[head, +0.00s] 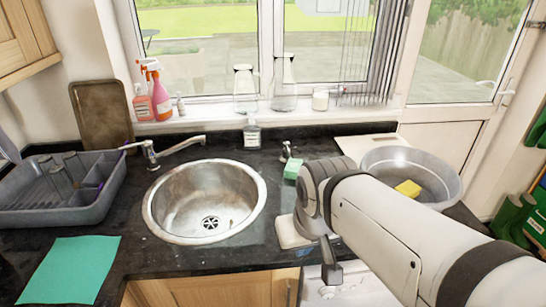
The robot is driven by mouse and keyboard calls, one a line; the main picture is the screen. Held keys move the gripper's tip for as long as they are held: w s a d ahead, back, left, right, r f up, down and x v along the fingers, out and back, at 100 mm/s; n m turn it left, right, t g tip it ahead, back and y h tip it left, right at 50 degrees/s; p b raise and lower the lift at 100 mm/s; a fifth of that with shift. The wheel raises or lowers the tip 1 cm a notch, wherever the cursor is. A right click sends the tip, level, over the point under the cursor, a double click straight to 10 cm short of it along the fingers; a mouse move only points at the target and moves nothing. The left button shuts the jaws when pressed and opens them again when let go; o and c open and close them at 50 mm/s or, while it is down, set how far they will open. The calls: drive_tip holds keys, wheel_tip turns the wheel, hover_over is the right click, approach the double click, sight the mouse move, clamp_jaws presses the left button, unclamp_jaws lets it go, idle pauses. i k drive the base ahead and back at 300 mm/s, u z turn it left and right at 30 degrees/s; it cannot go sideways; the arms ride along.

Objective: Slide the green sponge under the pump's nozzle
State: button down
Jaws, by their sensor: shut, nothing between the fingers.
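The green sponge (292,169) is a small block on the dark granite counter, right of the round sink. A small metal pump (287,151) stands just behind it, its head near the sponge's top left. I cannot tell whether the nozzle is over the sponge or only behind it. My gripper (332,273) points down near the counter's front edge, in front of and to the right of the sponge. It is shut and empty, apart from the sponge. My arm hides the counter to the right of the sponge.
The round metal sink (207,200) lies to the left. A labelled bottle (252,134) stands behind it. A grey tub (410,160) with a yellow sponge (408,188) stands to the right. A dish rack (62,190) and green cloth (70,270) are at far left.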

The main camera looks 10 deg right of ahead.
sight(291, 169)
drive_tip(key=u, duration=0.8)
drive_tip(key=k, duration=0.6)
drive_tip(key=z, duration=0.95)
drive_tip(key=i, duration=1)
drive_tip(key=z, duration=0.1)
